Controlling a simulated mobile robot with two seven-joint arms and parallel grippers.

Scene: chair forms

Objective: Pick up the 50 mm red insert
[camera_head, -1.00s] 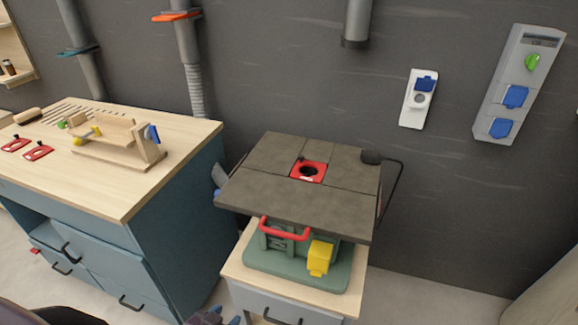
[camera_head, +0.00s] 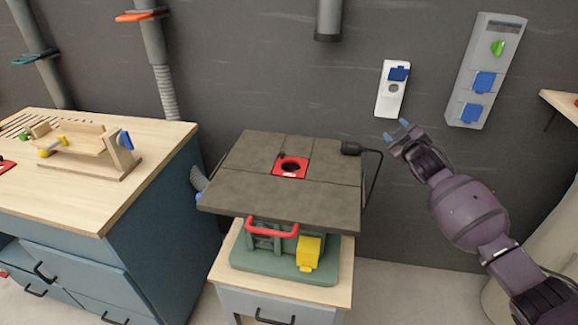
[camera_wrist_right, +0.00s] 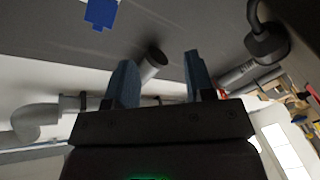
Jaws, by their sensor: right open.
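A square red insert (camera_head: 291,167) with a dark round hole sits in the middle of the grey router table top (camera_head: 240,185). Part of another red insert (camera_head: 5,167) shows at the left edge, on the wooden workbench; most of it is cut off. I cannot read the sizes. My right gripper (camera_head: 397,131) is raised to the right of the table, in front of the wall, and apart from both inserts. In the right wrist view its blue fingers (camera_wrist_right: 160,82) are apart with nothing between them. My left gripper is not in view.
A black box with a cable (camera_head: 352,149) sits at the table's back right corner. A wooden jig (camera_head: 88,148) stands on the workbench (camera_head: 150,130). A white socket (camera_head: 392,88) and a grey panel (camera_head: 485,75) are on the wall. Most of the table top is clear.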

